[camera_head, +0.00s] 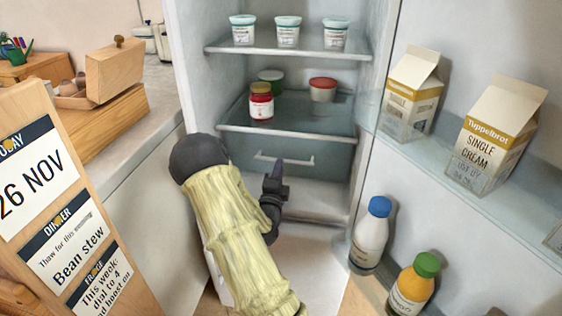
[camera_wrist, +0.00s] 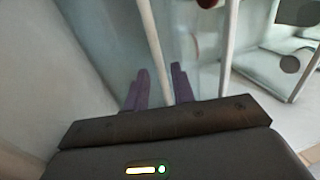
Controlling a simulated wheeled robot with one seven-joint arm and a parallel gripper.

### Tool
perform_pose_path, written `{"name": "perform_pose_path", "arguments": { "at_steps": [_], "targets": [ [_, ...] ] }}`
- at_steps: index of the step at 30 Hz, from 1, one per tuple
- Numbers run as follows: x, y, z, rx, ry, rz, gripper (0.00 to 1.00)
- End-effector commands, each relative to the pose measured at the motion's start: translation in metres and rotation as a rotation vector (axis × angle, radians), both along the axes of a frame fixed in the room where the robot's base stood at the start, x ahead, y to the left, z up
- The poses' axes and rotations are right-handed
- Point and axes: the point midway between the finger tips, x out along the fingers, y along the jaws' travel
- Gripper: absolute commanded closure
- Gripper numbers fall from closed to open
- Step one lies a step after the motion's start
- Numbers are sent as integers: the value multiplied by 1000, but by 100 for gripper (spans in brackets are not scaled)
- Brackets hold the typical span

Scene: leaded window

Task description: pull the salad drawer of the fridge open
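The salad drawer (camera_head: 240,150) is a translucent grey-blue front below the lowest glass shelf of the open fridge. It looks closed.
Jars and tubs, such as a red jar (camera_head: 261,103), stand on the shelf above the drawer. The open fridge door at right holds cartons (camera_head: 490,135), a white bottle (camera_head: 371,236) and an orange bottle (camera_head: 412,286). A wooden notice board (camera_head: 60,200) stands at left.

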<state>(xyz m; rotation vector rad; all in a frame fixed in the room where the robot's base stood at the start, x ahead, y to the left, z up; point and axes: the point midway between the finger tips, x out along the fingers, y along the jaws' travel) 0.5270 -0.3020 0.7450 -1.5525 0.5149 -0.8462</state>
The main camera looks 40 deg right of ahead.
Motion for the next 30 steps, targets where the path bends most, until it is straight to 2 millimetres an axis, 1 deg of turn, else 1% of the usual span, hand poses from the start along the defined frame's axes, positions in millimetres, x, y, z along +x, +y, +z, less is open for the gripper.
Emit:
{"name": "perform_pose_path", "arguments": {
  "at_steps": [1,3,7,11,18,22,30],
  "targets": [
    [6,-7,3,-3,-3,0,75],
    [13,-15,5,-2,-2,-1,75],
    [22,-27,8,-1,-1,0,75],
    [26,-31,9,0,0,0,75],
    [26,-31,9,0,0,0,75],
    [26,-31,9,0,0,0,100],
    [26,-31,9,1,0,-1,100]
  ]
}}
